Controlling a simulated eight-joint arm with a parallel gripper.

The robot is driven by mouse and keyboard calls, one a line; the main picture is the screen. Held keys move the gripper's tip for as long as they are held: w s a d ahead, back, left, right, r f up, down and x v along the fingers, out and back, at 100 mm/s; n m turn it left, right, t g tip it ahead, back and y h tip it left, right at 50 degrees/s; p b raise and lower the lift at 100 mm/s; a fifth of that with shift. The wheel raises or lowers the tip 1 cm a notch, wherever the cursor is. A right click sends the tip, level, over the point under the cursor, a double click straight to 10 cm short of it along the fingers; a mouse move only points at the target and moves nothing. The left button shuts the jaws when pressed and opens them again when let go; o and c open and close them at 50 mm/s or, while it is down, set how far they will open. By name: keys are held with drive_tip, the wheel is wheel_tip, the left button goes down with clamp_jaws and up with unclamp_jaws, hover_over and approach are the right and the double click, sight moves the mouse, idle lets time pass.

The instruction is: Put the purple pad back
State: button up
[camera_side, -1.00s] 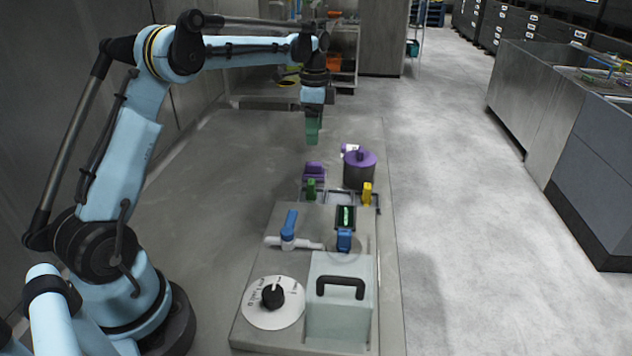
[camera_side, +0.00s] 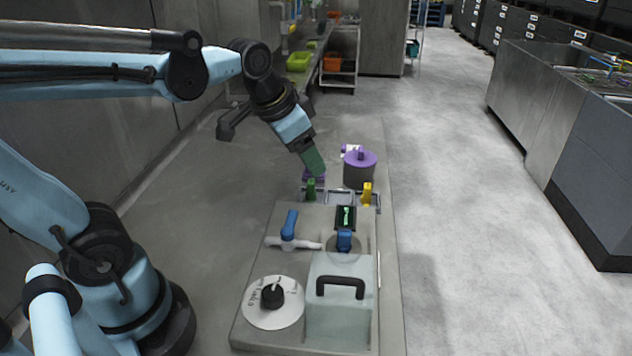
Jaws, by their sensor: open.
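My gripper (camera_side: 317,171) points down and to the right, with green fingers, at the back of the workbench panel. It is open. Another purple piece, a round lid with a knob (camera_side: 361,160), sits on a dark grey cylinder (camera_side: 359,176) to the right. A small white-and-purple item (camera_side: 350,150) is partly hidden behind that lid.
A green peg (camera_side: 311,190) and a yellow peg (camera_side: 367,194) stand at the tray's front. Nearer are a blue-handled valve (camera_side: 289,230), a blue part (camera_side: 344,240), a clear box with black handle (camera_side: 340,310) and a dial (camera_side: 272,300). The floor at right is clear.

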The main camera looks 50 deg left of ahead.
drive_tip(key=s+d+f+n+t, duration=0.1)
drive_tip(key=s+d+f+n, duration=0.1)
drive_tip(key=s, duration=0.3)
drive_tip(key=shift+d+f+t, duration=0.4)
drive_tip(key=shift+f, duration=0.4)
